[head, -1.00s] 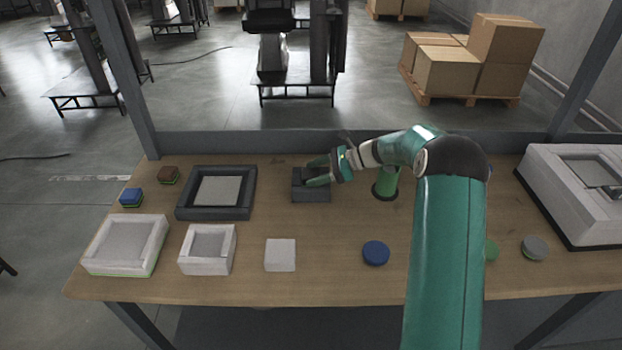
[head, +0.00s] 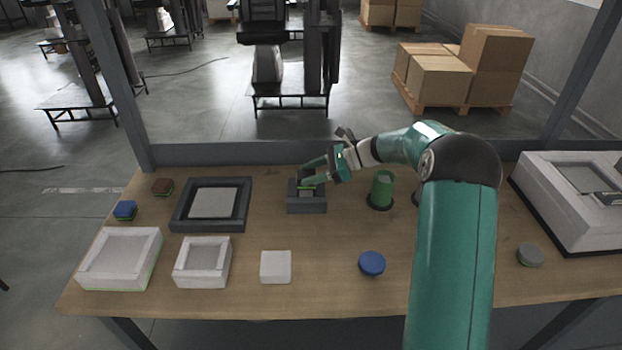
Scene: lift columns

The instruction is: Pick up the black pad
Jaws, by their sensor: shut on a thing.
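The dark grey square holder (head: 307,206) stands on the wooden table, a little left of the middle in the head view. A paler grey patch now shows in its top. My gripper (head: 311,172), with green fingers, is just above the holder, reaching in from the right. It is shut on the black pad (head: 307,177), a small dark piece between the fingers, partly hidden by them. The pad looks raised just above the holder; whether its lower edge is fully clear I cannot tell.
A green cylinder (head: 382,188) stands right of the holder, below my arm. A black frame tray (head: 180,218) is to the left. White trays, a white block (head: 276,267) and a blue disc (head: 372,263) lie in front. A large white box (head: 565,215) stands far right.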

